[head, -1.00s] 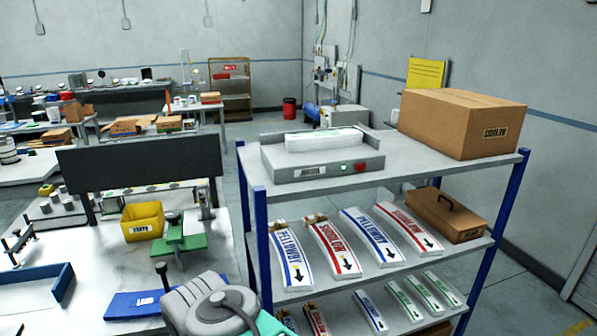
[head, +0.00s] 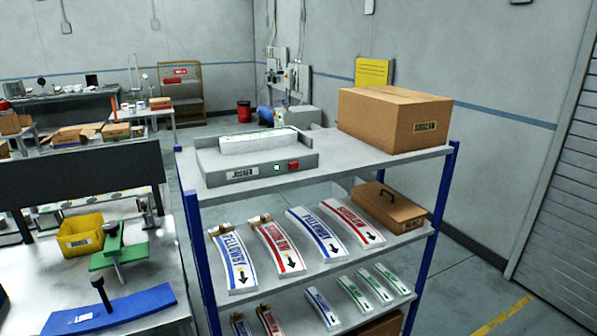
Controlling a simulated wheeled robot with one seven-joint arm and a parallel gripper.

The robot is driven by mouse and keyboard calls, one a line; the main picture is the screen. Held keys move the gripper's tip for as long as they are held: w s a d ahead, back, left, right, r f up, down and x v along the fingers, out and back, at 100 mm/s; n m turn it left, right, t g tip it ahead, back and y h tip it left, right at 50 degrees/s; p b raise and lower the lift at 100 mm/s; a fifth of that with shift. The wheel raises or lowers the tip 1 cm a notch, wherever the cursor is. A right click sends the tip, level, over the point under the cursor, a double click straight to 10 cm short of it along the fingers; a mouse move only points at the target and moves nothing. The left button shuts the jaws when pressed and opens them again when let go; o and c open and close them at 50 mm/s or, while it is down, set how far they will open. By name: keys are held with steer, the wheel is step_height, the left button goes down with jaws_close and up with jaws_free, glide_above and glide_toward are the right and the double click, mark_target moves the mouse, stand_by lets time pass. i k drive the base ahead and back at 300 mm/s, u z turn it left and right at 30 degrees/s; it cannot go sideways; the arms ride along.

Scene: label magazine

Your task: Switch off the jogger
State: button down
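The jogger (head: 225,172) is a low grey box on the top shelf of the blue-posted rack. Its front face has a label, a small light-coloured square with a greenish tint (head: 277,169) and a red button (head: 294,165) to the right of it.
A cardboard box (head: 393,120) stands on the top shelf right of the jogger. Lower shelves hold curved label stacks and a brown case (head: 388,207). A yellow bin (head: 80,235) and green fixture (head: 120,255) sit on the left bench. Floor right of the rack is clear.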

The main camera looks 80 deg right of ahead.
mark_target(295, 165)
steer(key=k, duration=0.7)
steer(key=z, duration=1.1)
steer(key=i, duration=0.5)
